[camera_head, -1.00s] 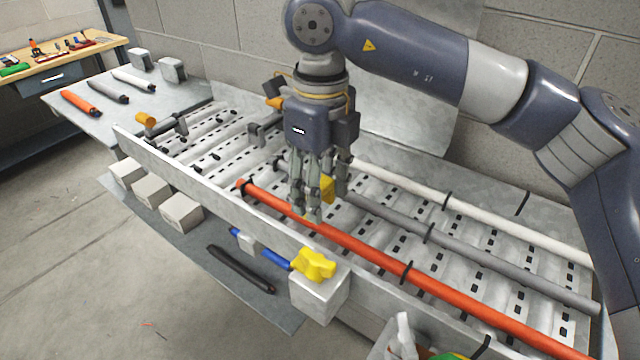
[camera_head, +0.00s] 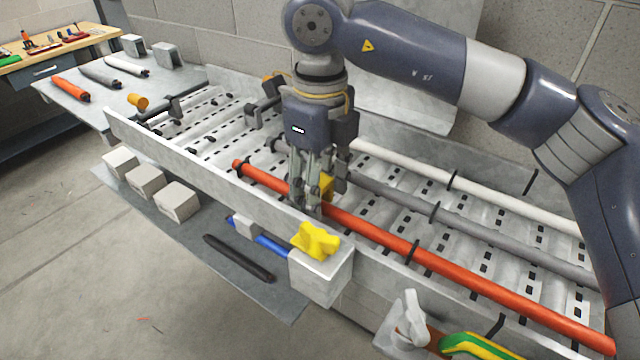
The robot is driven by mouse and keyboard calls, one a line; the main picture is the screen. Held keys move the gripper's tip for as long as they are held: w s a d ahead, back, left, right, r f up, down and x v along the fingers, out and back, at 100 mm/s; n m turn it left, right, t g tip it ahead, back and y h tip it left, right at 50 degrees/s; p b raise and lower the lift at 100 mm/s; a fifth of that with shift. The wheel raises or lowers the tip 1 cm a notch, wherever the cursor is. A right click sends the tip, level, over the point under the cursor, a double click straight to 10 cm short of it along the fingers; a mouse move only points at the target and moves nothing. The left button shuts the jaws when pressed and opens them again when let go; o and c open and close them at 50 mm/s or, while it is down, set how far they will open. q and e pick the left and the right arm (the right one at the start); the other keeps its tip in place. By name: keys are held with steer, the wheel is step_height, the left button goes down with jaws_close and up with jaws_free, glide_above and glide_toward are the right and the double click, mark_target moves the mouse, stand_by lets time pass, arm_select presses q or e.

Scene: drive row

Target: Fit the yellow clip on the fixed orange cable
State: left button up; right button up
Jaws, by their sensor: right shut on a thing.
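The orange cable (camera_head: 385,240) lies along the near side of the perforated metal tray, held by black ties. My right gripper (camera_head: 308,205) points down over this cable near its left end. It is shut on the yellow clip (camera_head: 326,186), which shows only partly beside the fingers. The fingertips overlap the cable in the picture. I cannot tell whether the clip touches the cable or sits around it. My left gripper is not in view.
A grey cable (camera_head: 470,234) and a white cable (camera_head: 500,195) run behind the orange one. The tray's near wall (camera_head: 200,172) stands close to the gripper. A yellow star knob (camera_head: 316,241) sits on a grey box (camera_head: 325,275) outside this wall.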

mark_target(321, 185)
steer(key=shift+d+f, duration=0.1)
steer(key=shift+f, duration=0.2)
steer(key=o, duration=1)
steer(key=shift+c, duration=0.2)
step_height(321, 185, up, 12)
